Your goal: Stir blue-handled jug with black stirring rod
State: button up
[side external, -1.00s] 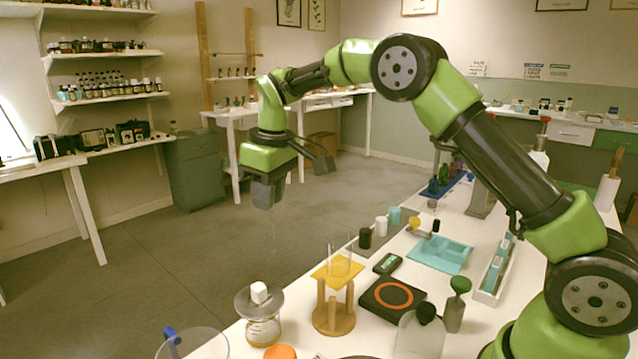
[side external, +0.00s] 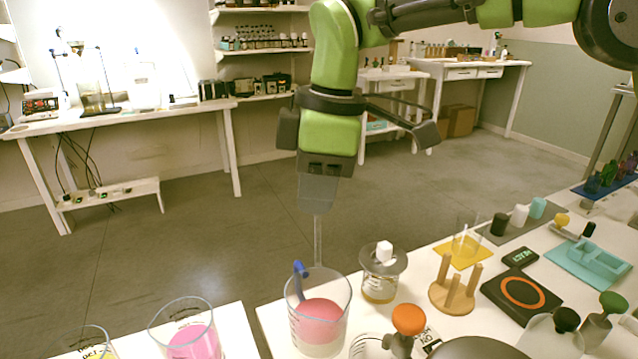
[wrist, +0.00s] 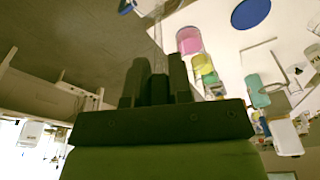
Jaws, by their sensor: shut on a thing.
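The blue-handled jug (side external: 322,336) is clear glass with pinkish-red contents and stands near the table's front edge in the side external view. Its blue handle (side external: 300,269) is at the upper left. My gripper (side external: 318,190) is above the jug, shut on a thin, upright stirring rod (side external: 318,240). The rod looks grey and see-through, not black. Its lower end shows near the back of the jug's rim; I cannot tell whether it is inside. In the wrist view my gripper's dark fingers (wrist: 157,88) are close together.
A jar with a white-knobbed lid (side external: 382,270) stands just right of the jug. An orange-topped bottle (side external: 408,325) is in front of it. A wooden stand (side external: 452,295) and a black plate with an orange ring (side external: 520,293) are further right. A pink-filled beaker (side external: 190,338) is left.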

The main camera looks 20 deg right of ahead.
jog(key=shift+f, duration=0.1)
jog(key=shift+f, duration=7.3)
jog(key=shift+d, duration=0.2)
